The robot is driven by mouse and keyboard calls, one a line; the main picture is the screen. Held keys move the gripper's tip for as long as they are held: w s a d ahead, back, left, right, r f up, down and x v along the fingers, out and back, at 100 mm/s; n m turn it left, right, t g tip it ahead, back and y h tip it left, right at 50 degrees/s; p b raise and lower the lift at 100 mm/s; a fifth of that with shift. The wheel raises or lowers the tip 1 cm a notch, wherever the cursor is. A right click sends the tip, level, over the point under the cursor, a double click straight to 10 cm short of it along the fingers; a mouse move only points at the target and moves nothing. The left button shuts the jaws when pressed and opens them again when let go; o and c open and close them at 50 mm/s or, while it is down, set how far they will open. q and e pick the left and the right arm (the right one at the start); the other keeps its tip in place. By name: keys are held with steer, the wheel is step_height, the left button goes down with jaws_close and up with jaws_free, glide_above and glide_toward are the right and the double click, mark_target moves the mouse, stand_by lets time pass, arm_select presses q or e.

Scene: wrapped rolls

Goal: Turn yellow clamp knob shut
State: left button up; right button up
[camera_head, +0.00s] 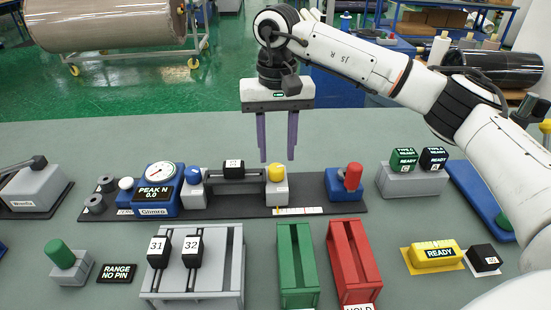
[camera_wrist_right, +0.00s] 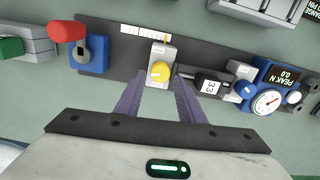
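The yellow clamp knob (camera_head: 276,173) sits on top of a grey clamp block (camera_head: 277,190) on the dark fixture plate. In the right wrist view the yellow knob (camera_wrist_right: 160,72) shows a pale line across its top. My right gripper (camera_head: 277,158) hangs pointing down over the knob, its two purple fingers apart and empty. In the right wrist view the fingertips (camera_wrist_right: 159,80) lie on either side of the knob's direction, with a gap to it; contact cannot be seen. A black piece with a white label (camera_head: 234,164) is on the rod left of the knob. My left gripper is not in view.
Left of the rod are a blue knob (camera_head: 194,175) and the round dial gauge (camera_head: 160,172). A red-handled lever on a blue base (camera_head: 345,183) stands to the right. Green (camera_head: 297,265) and red (camera_head: 352,258) trays and a grey rack (camera_head: 225,265) lie in front.

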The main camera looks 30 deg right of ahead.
mark_target(276, 167)
steer(key=shift+f, duration=1.95)
steer(key=c, duration=0.8)
steer(key=shift+m, duration=0.3)
steer(key=m, duration=0.3)
steer(key=shift+m, duration=0.4)
steer(key=m, duration=0.4)
steer(key=shift+w+r, duration=0.1)
steer(key=shift+m, duration=0.3)
steer(key=o, duration=0.8)
